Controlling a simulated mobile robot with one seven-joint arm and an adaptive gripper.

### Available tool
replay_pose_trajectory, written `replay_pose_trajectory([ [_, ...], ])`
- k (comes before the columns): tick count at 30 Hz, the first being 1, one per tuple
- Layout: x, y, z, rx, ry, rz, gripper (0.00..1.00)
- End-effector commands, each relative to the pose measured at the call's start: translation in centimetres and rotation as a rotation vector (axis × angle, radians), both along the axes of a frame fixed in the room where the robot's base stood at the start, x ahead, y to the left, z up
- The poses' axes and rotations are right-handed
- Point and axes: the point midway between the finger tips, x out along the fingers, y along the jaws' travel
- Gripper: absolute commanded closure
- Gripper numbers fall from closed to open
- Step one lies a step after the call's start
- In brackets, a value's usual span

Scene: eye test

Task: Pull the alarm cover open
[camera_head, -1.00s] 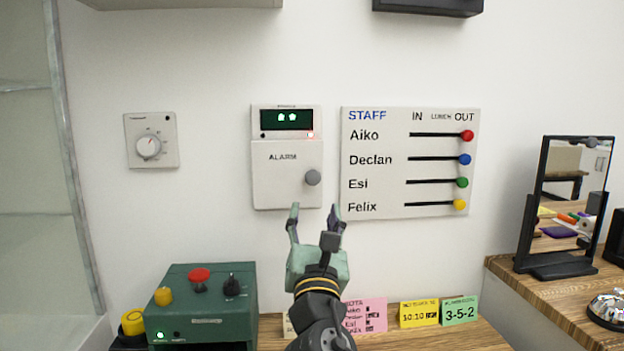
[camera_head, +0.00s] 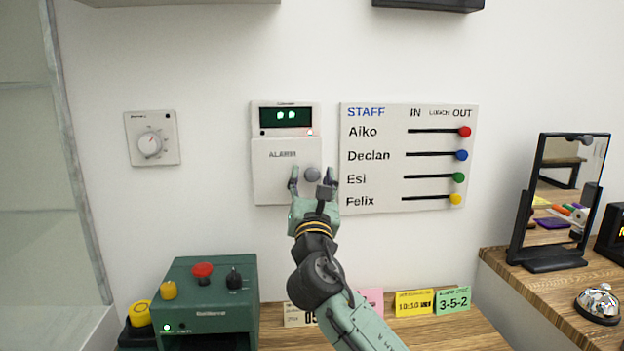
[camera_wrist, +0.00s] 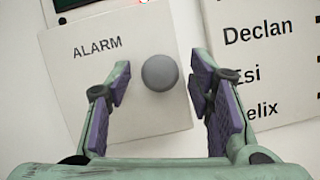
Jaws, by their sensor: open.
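The alarm cover (camera_head: 273,166) is a white flap marked ALARM on the wall box, below a dark display (camera_head: 286,117); it looks shut. A round grey knob (camera_head: 312,174) sits at its right side. My gripper (camera_head: 312,172) is open in front of the cover, its two fingers to the left and right of the knob. I see no contact. The arm hides nothing of the knob.
A staff board (camera_head: 408,158) with coloured sliders hangs close to the right of the alarm box. A dial (camera_head: 150,144) is on the wall at left. A green machine (camera_head: 205,300) and several cards (camera_head: 413,303) stand below. A mirror (camera_head: 560,200) is at right.

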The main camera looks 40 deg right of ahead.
Motion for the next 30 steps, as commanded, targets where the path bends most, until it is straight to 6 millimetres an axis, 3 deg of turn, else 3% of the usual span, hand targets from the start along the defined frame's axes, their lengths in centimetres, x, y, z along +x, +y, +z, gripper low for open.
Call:
replay_pose_trajectory([
  [22, -0.02, 0.01, -0.02, 0.001, -0.001, 0.000, 0.99],
  [30, -0.02, 0.02, -0.02, 0.001, -0.001, 0.000, 1.00],
])
